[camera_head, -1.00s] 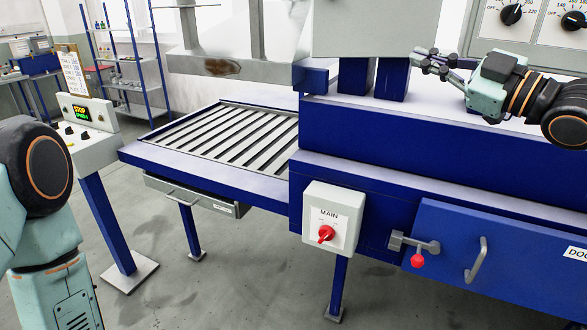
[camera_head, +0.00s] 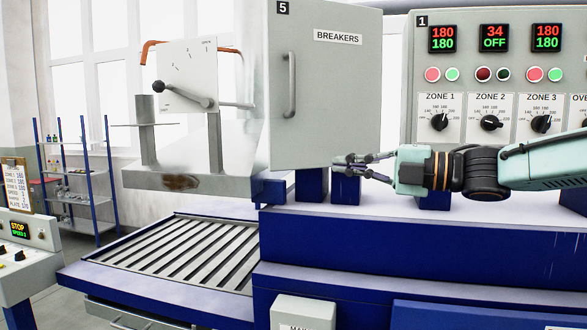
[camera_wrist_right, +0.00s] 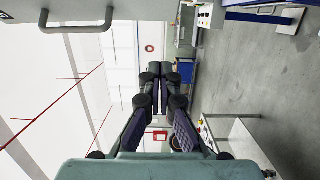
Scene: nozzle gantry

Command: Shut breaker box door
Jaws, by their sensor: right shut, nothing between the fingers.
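The breaker box (camera_head: 345,100) is a light grey cabinet marked BREAKERS in the head view, with a vertical grey handle (camera_head: 291,85) on the left of its front. My right gripper (camera_head: 350,166) comes in from the right, fingers pointing left, by the box's lower right part. It is shut and empty. In the right wrist view the closed fingers (camera_wrist_right: 160,80) point away into the room, and a handle (camera_wrist_right: 76,26) on a grey panel shows at the upper left. My left gripper is not in view.
A control panel (camera_head: 485,95) with dials and displays stands on the right. A blue machine frame (camera_head: 400,240) runs below the box. A lever unit (camera_head: 188,75) stands left of it. A slatted bed (camera_head: 190,250) lies lower left.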

